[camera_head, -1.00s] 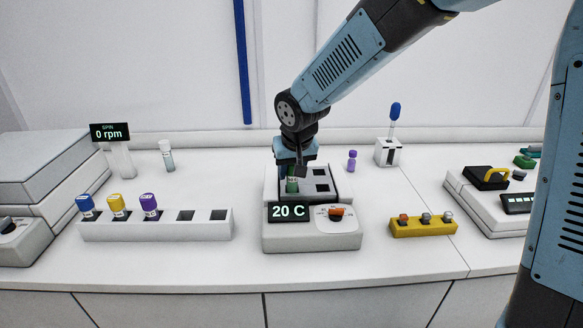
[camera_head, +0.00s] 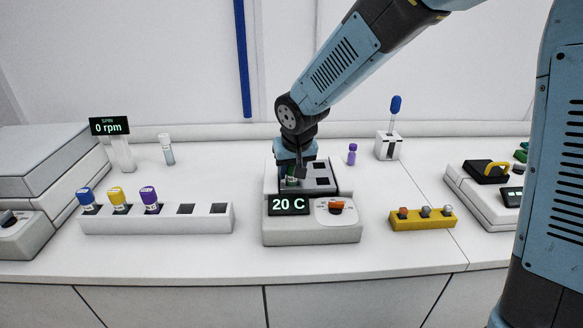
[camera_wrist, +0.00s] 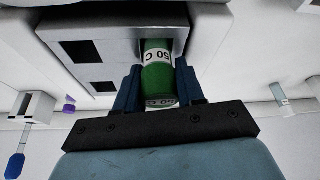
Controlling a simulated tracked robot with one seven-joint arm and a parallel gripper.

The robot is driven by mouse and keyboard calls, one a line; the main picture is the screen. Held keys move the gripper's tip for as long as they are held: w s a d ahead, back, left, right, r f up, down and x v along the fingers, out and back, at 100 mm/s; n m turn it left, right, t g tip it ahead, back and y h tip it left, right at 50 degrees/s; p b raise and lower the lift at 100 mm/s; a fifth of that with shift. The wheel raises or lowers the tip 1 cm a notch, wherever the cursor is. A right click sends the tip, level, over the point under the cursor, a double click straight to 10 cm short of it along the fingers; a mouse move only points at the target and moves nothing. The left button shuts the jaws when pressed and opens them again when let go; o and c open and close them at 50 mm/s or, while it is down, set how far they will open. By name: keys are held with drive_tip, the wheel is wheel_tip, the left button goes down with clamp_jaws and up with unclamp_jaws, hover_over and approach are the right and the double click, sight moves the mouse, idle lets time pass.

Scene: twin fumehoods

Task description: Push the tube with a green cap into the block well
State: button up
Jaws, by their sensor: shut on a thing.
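The tube with a green cap (camera_wrist: 157,78) is upright between the fingers of my gripper (camera_wrist: 158,90), which is shut on it. Its white label reads "50 C". The block (camera_head: 271,188) sits on a white heater unit with a "20 C" display. In the head view, the tube (camera_head: 291,181) and my gripper (camera_head: 293,172) are over the left side of the block. The tube's lower end is hidden, so I cannot tell how deep it sits in the well. Empty square wells show to the right of it.
A white rack (camera_head: 210,222) with blue-, yellow- and purple-capped tubes stands left. A yellow rack (camera_head: 423,222) stands right. Behind are a clear vial (camera_head: 167,150), a small purple-capped tube (camera_head: 352,155) and a white holder (camera_head: 388,148) with a blue-topped tool. Bench front is clear.

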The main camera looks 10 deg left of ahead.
drive_tip(key=shift+f, duration=0.2)
drive_tip(key=o, duration=1.1)
drive_tip(key=shift+r, duration=0.1)
drive_tip(key=v, duration=1.3)
drive_tip(key=shift+s+r, duration=0.1)
drive_tip(key=shift+r, duration=0.15)
